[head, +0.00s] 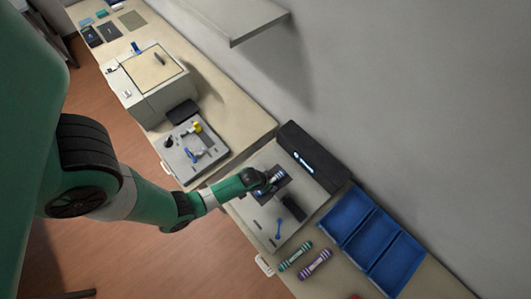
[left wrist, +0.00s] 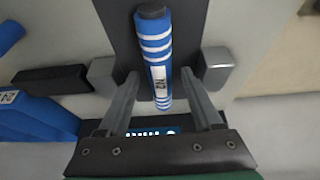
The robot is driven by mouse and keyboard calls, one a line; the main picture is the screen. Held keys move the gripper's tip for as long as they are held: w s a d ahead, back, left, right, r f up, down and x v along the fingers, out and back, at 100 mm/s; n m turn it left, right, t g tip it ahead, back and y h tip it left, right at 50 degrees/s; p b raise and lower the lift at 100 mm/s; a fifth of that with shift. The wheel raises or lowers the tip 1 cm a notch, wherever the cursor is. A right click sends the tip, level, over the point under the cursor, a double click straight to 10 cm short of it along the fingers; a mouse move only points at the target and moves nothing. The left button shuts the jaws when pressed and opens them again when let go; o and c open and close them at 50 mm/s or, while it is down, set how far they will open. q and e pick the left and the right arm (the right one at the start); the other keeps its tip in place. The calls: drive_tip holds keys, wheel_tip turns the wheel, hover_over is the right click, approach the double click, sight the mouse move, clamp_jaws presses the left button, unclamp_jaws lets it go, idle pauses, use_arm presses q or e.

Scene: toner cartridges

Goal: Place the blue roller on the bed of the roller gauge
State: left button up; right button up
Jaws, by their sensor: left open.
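The blue roller (left wrist: 157,60) has white stripes, a white label and dark ends. In the left wrist view it lies lengthwise over the dark bed of the roller gauge (left wrist: 120,22), with a grey block at each side. It looks at rest there, though its contact underneath is hidden. My left gripper (left wrist: 160,76) is open, one finger on each side of the roller, with visible gaps. In the head view the roller (head: 279,175) shows just beyond my left gripper (head: 268,183), over the grey plate. My right gripper is not in view.
A long black box with a lit display (head: 303,161) stands behind the plate. A black block (head: 293,207) and a blue lever (head: 278,229) sit on it. A green roller (head: 295,256) and a purple roller (head: 315,264) lie in front of blue trays (head: 372,238).

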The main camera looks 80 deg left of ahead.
use_arm(q)
drive_tip(key=p+v, duration=0.3)
drive_tip(key=v, duration=0.2)
drive_tip(key=shift+r+p, duration=0.3)
drive_tip(key=shift+r, duration=0.1)
drive_tip(key=s+d, duration=0.2)
drive_tip(key=s, duration=0.1)
drive_tip(key=s+d+b, duration=0.1)
drive_tip(key=s, duration=0.2)
drive_tip(key=s+d+f+b, duration=0.1)
drive_tip(key=s+d, duration=0.1)
drive_tip(key=s, duration=0.2)
drive_tip(key=shift+d, duration=0.3)
drive_tip(key=shift+s+d+r, duration=0.1)
drive_tip(key=shift+s, duration=0.25)
drive_tip(key=shift+w, duration=0.1)
